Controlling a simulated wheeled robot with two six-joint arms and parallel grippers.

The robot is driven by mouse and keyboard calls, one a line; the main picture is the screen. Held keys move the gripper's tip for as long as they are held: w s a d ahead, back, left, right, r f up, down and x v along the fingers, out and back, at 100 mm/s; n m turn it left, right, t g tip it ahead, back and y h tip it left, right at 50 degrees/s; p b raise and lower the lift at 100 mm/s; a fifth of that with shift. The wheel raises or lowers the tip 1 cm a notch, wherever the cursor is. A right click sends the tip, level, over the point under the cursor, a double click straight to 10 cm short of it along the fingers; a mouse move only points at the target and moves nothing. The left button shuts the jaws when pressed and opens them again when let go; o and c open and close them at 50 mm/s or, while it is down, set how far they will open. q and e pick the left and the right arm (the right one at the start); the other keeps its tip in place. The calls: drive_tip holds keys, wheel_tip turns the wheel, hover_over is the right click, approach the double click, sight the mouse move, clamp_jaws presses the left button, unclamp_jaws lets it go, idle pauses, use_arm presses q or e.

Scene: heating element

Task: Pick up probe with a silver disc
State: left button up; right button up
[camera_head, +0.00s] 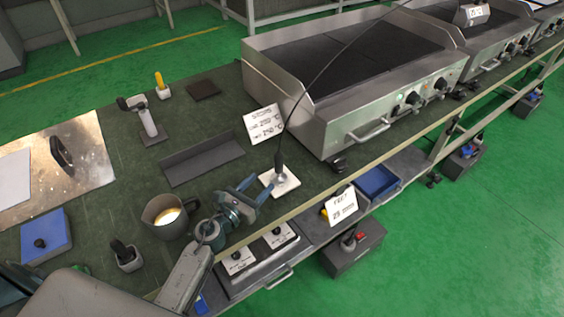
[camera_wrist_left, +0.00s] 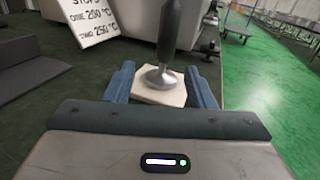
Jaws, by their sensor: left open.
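The probe (camera_head: 279,158) stands upright on a white square pad (camera_head: 289,184) near the bench edge. It has a dark grip, and a thin black cable rises from it. In the left wrist view the probe's grey shaft (camera_wrist_left: 171,42) ends in a round silver disc (camera_wrist_left: 161,77) on the white pad (camera_wrist_left: 158,96). My left gripper (camera_head: 259,190) is open and empty, low over the bench, pointing at the probe. In the left wrist view the disc shows between the blue fingers (camera_wrist_left: 160,82), just beyond their tips; contact cannot be told. My right gripper is not in view.
A steel griddle (camera_head: 350,75) stands behind the probe, with a sign (camera_head: 263,122) beside it. A mug (camera_head: 166,216), a grey angled plate (camera_head: 203,160) and a black-handled tool (camera_head: 125,254) lie to the left. The bench edge is close on the right, with a lower shelf below.

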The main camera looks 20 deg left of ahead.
sight(276, 172)
use_arm(q)
drive_tip(key=shift+m+h, duration=0.3)
drive_tip(key=shift+m, duration=0.1)
drive_tip(key=x, duration=0.5)
drive_tip(key=shift+w+d+f+p, duration=0.25)
drive_tip(key=shift+d+p, duration=0.05)
drive_tip(key=shift+p, duration=0.05)
drive_tip(key=x, duration=0.5)
drive_tip(key=shift+f, duration=0.1)
drive_tip(key=shift+w+d, duration=0.15)
drive_tip(key=shift+w, duration=0.1)
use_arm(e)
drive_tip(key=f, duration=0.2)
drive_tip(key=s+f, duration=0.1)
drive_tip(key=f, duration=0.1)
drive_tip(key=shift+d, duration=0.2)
use_arm(q)
drive_tip(key=shift+c, duration=0.4)
clamp_jaws()
